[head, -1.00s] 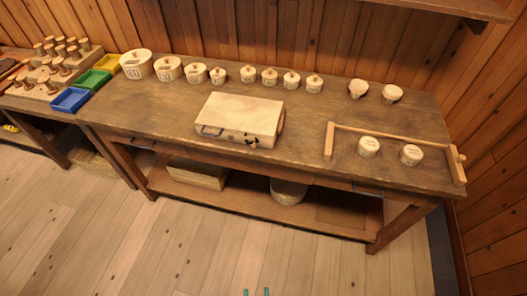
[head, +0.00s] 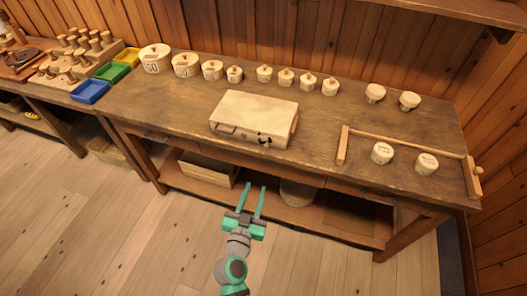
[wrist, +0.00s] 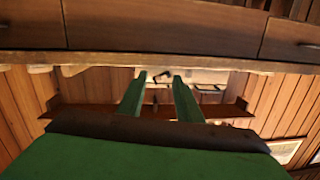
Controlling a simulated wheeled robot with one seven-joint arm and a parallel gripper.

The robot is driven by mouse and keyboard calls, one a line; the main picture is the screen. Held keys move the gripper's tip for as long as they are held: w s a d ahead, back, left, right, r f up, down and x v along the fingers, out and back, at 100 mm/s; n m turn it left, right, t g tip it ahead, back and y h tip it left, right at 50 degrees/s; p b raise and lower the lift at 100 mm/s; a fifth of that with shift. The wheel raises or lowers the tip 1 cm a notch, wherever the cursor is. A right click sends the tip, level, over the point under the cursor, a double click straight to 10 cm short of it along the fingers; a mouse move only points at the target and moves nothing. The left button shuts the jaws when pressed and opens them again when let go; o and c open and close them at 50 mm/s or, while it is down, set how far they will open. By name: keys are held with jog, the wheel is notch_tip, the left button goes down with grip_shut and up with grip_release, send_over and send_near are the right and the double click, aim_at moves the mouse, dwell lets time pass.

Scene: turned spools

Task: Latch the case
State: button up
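The case (head: 254,112) is a pale, flat wooden box with its lid down, standing near the front edge of the bench. Its front has a metal-looking part (head: 226,129) at the left and small dark parts (head: 264,138) at the right; whether a latch is fastened is too small to tell. My gripper (head: 252,187) is open and empty, in front of the bench and apart from the case. In the wrist view, the green fingers (wrist: 160,78) stand apart, with a pale surface and a dark fitting beyond their tips.
The bench (head: 190,92) has a front edge with drawers between my gripper and the case. Lidded pots (head: 186,66) line the back. A wooden rail frame (head: 400,139) and two pale pots stand at right. Coloured trays (head: 90,91) are at left. The floor in front is clear.

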jog(key=m+h, duration=0.1)
send_near(265, 147)
jog(key=shift+t, duration=0.3)
jog(key=x, duration=0.8)
jog(key=shift+d+f, duration=0.1)
jog(key=shift+f, duration=0.2)
grip_shut()
